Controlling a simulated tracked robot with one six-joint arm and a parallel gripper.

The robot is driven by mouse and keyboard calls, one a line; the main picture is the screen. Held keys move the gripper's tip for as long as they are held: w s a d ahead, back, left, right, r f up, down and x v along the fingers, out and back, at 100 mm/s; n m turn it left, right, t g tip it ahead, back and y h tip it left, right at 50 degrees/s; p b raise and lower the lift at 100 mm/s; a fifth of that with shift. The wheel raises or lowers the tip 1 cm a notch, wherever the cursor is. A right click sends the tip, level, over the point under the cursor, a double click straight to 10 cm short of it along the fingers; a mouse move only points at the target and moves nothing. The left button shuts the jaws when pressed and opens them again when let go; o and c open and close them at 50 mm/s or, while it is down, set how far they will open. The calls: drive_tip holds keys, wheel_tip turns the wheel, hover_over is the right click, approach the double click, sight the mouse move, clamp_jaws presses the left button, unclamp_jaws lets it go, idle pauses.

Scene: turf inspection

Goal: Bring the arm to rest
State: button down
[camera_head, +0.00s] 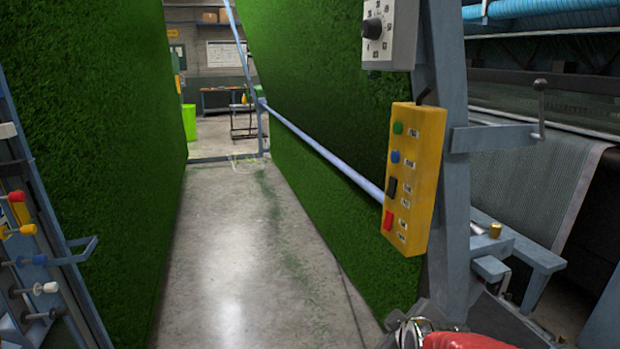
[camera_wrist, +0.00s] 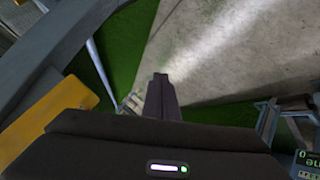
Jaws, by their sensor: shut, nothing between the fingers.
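My gripper (camera_wrist: 161,78) shows in the wrist view, its dark fingers together with nothing between them. It points out over the concrete floor (camera_wrist: 215,60) and touches nothing that I can see. In the head view only a red and metallic part of my arm shows at the bottom right edge; the fingers are not visible there.
A yellow button box (camera_head: 412,180) hangs on a grey post right of the aisle, below a grey dial box (camera_head: 389,35). Turf walls (camera_head: 90,150) flank the clear concrete aisle (camera_head: 230,260). A blue-grey rail (camera_head: 325,152) runs along the right turf. A rack with coloured knobs (camera_head: 20,230) stands left.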

drive_tip(key=s+a+r+m+g, duration=0.1)
drive_tip(key=s+m, duration=0.3)
drive_tip(key=s, duration=0.6)
drive_tip(key=s+a+r+m+g, duration=0.1)
drive_tip(key=s+r+m+g, duration=0.2)
drive_tip(key=s, duration=0.7)
drive_tip(key=shift+s+r+m, duration=0.15)
drive_tip(key=shift+r+m, duration=0.2)
drive_tip(key=shift+m, duration=0.35)
